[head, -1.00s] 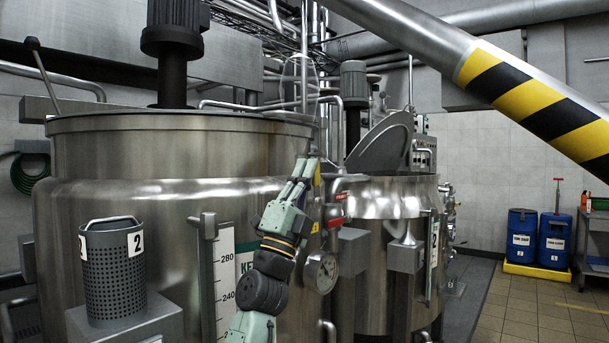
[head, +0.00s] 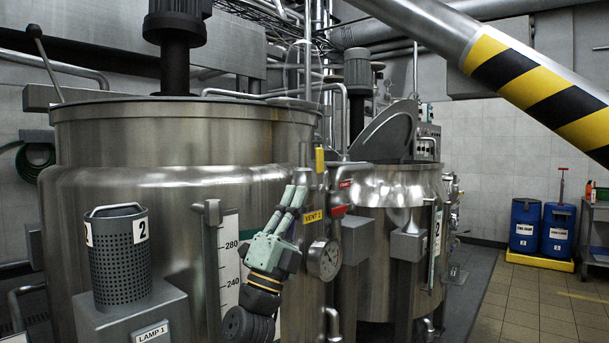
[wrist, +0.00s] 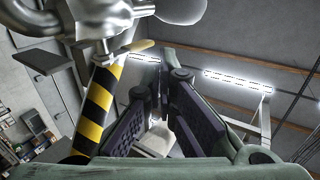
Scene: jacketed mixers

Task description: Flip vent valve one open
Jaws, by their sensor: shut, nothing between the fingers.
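A yellow label reading VENT 1 (head: 313,217) is on the right side of the near mixer (head: 180,140). Above it an upright yellow handle (head: 320,160) stands by the thin pipework. My gripper (head: 297,191) is shut and empty, pointing up, left of the label and lower than the yellow handle, apart from it in the picture. In the wrist view my gripper's dark finger pads (wrist: 163,95) lean together. A metal valve body with a tan-yellow lever (wrist: 125,51) shows at upper left there, clear of the fingers; I cannot tell whether it is the same handle.
A level scale (head: 228,265) is behind my arm. A perforated basket (head: 119,258) stands at left. A striped pipe (head: 530,85) crosses the upper right.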

